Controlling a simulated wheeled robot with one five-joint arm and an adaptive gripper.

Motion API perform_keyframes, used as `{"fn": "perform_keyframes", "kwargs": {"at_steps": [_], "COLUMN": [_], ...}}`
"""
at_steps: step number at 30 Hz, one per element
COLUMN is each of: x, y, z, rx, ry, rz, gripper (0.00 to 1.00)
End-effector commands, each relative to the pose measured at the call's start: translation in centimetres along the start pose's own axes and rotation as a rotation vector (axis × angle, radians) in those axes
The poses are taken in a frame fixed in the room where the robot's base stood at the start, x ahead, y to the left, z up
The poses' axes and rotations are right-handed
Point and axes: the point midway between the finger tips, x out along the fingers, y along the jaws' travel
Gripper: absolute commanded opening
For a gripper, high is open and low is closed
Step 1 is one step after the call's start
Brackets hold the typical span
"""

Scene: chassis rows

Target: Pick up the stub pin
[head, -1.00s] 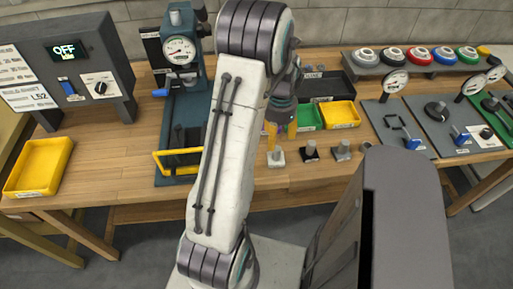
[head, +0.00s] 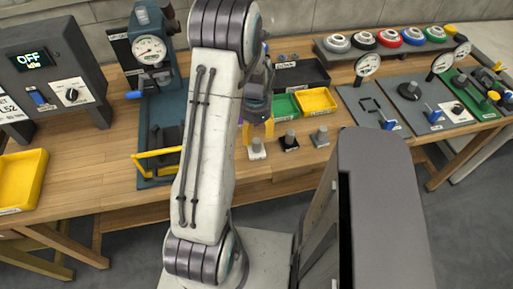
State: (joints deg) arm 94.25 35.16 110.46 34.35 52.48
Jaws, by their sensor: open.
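Three small blocks, each with a short upright grey pin, stand in a row near the front edge of the bench: a white one (head: 257,153), a black one (head: 290,145) and a grey one (head: 320,137). I cannot tell from their looks which pin is the stub pin. My gripper (head: 258,130) hangs over the white block with its yellow fingers pointing down and apart. The white block's pin shows just below and between the fingertips. I see no contact. My arm hides the gripper's upper part and some of the bench behind it.
Green (head: 285,106) and yellow (head: 318,101) bins stand behind the blocks. A press with a dial (head: 150,50) and yellow bar stands left of my arm. Grey gauge plates (head: 374,110) lie to the right. A yellow tray (head: 20,180) is at far left.

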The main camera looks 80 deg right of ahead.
Motion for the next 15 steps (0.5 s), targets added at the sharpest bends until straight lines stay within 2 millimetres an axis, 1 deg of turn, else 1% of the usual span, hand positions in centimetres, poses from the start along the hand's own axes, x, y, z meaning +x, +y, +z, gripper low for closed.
{"fn": "perform_keyframes", "kwargs": {"at_steps": [7, 11, 15], "x": [3.0, 3.9, 4.2], "y": [0.3, 0.2, 0.2], "z": [-0.1, -0.1, -0.1], "rx": [-0.001, -0.001, -0.001], "ry": [-0.003, -0.002, 0.000], "rz": [0.003, 0.002, 0.000], "gripper": [0.56, 0.56, 0.56]}}
